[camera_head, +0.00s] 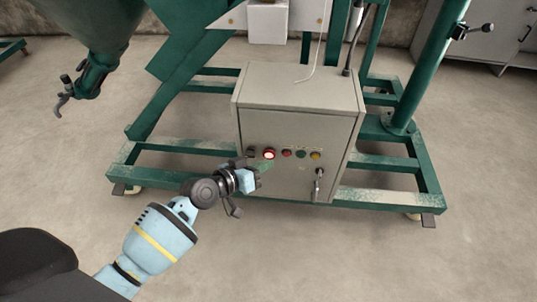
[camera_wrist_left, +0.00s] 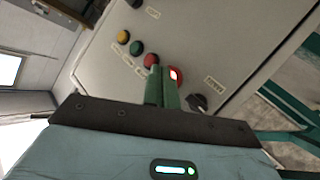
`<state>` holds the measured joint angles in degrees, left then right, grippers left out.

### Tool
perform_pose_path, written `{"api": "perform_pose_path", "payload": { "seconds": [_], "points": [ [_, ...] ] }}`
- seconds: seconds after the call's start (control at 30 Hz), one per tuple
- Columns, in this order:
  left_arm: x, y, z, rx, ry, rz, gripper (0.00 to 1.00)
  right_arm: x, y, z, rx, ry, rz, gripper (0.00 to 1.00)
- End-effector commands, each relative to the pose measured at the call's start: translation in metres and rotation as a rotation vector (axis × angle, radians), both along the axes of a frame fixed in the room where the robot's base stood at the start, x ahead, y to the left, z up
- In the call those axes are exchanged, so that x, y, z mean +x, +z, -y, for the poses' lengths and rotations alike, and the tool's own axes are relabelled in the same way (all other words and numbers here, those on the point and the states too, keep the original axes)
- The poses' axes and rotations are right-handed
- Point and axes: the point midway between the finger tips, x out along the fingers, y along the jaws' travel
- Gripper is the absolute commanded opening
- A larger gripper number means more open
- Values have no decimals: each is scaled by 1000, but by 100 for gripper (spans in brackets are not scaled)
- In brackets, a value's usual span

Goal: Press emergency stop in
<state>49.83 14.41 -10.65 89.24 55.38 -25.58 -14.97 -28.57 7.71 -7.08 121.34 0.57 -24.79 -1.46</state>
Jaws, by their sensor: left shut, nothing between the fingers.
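A grey control box (camera_head: 298,95) carries a row of buttons on its front face. A red button at the left of the row is lit (camera_head: 269,154); it also shows in the left wrist view (camera_wrist_left: 176,74). An unlit red button (camera_head: 286,153) sits to its right and shows in the wrist view too (camera_wrist_left: 151,60). No emergency-stop label is legible. My left gripper (camera_head: 265,166) is shut and empty, just below the lit button. In the wrist view its green fingers (camera_wrist_left: 162,86) are together and partly cover the lit button; contact cannot be told. My right gripper is out of view.
Beside the red buttons are a green button (camera_head: 301,154) and a yellow button (camera_head: 316,155). A black knob (camera_wrist_left: 197,102) is close to the fingers. A door handle (camera_head: 319,180) juts from the box's lower right. A green frame (camera_head: 390,200) surrounds the box. The front floor is clear.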

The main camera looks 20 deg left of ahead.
Motion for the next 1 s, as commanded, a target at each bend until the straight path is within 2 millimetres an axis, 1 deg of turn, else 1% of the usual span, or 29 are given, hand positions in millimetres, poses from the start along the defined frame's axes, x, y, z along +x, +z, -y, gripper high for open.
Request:
{"api": "perform_pose_path", "payload": {
  "seconds": [0.03, 0.23, 0.5, 0.73, 1.0],
  "points": [
    [-5, 2, 1, 0, -1, 1, 0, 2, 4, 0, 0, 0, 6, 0],
    [-22, 2, 6, 0, -1, -1, 0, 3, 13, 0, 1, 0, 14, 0],
    [-41, 1, 12, 1, -2, 0, 0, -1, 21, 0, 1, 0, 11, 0],
    [-44, 0, 13, 0, -1, -1, 0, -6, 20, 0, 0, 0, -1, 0],
    [-44, 0, 13, 0, -1, -1, 0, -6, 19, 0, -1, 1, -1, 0]
  ]
}}
